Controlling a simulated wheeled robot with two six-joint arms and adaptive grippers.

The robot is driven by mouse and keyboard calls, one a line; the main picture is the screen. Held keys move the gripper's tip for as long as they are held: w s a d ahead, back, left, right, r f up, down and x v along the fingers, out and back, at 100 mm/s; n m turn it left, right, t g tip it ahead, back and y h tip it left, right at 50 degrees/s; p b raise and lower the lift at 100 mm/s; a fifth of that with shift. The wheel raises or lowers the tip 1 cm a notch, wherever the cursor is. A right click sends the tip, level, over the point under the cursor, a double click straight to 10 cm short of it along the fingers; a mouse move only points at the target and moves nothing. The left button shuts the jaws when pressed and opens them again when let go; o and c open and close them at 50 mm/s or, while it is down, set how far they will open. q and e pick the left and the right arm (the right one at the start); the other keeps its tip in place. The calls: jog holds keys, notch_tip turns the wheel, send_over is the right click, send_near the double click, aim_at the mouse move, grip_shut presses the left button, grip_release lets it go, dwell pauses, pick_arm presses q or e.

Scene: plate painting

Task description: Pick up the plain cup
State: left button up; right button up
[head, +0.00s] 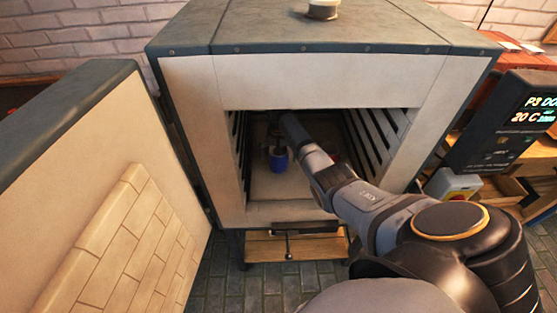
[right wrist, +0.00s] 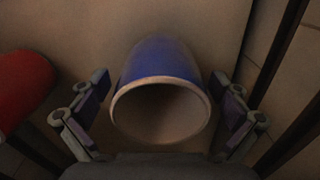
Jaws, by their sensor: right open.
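A blue cup (head: 278,160) stands inside the open kiln, on its pale floor. In the right wrist view the blue cup (right wrist: 162,62) has a pale rim and a pale inside, with no pattern that I can make out. My right gripper (head: 276,143) reaches into the kiln at the cup. In the right wrist view its open fingers lie one on each side of the cup, with a gap visible on both sides. My left gripper is not in view.
A red rounded thing (right wrist: 22,90) lies left of the cup in the right wrist view. The kiln (head: 200,140) has ridged side walls close to my arm. Its door (head: 110,190) stands open at the left. A control box (head: 510,125) is at the right.

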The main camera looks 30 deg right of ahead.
jog(key=c, duration=1.5)
jog(key=shift+o, duration=0.2)
jog(key=shift+r, duration=0.1)
